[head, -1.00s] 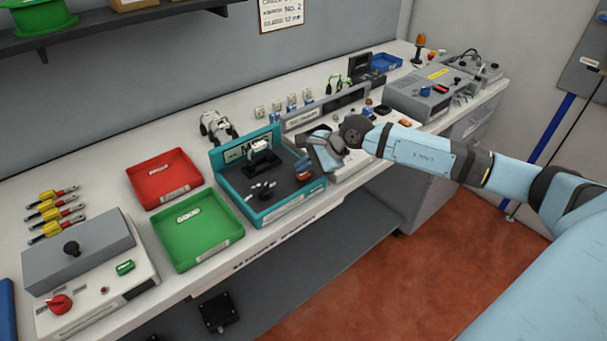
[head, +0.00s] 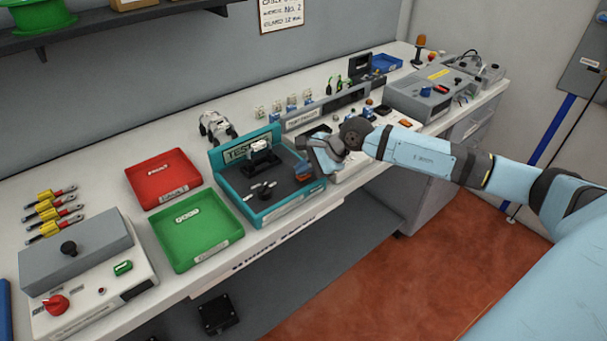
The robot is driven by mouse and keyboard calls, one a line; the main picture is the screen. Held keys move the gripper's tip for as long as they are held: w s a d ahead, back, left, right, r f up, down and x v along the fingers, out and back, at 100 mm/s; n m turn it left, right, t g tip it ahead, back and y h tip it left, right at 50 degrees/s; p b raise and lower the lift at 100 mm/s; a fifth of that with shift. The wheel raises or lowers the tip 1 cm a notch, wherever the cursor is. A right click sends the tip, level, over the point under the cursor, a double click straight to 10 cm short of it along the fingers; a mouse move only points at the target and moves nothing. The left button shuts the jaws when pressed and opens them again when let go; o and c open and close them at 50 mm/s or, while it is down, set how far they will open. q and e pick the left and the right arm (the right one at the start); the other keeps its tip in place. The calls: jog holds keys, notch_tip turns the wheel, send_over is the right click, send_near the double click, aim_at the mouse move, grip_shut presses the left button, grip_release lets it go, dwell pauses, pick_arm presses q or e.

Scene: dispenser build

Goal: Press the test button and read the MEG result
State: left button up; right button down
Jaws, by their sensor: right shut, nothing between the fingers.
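The teal tester (head: 262,217) stands on the bench with a dark top. Its upright display (head: 236,153) shows lettering that looks like "TEST"; the rest is hidden behind a white part (head: 259,146) in a black holder. Small light pieces (head: 262,190) lie on the tester's top. My right gripper (head: 303,172) is shut and empty, its tips low at the tester's right side. It hides that spot, so I cannot make out the test button or whether the tips touch it. My left gripper is out of view.
A green tray (head: 237,229) and a red tray (head: 138,186) sit left of the tester. A grey box with a red knob (head: 55,305) is at front left. Grey equipment (head: 405,95) stands at the right, beyond my right arm.

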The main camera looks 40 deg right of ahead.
aim_at(304, 177)
jog(key=shift+r, duration=0.85)
jog(key=shift+r+p, duration=1.15)
jog(key=shift+r, duration=1.35)
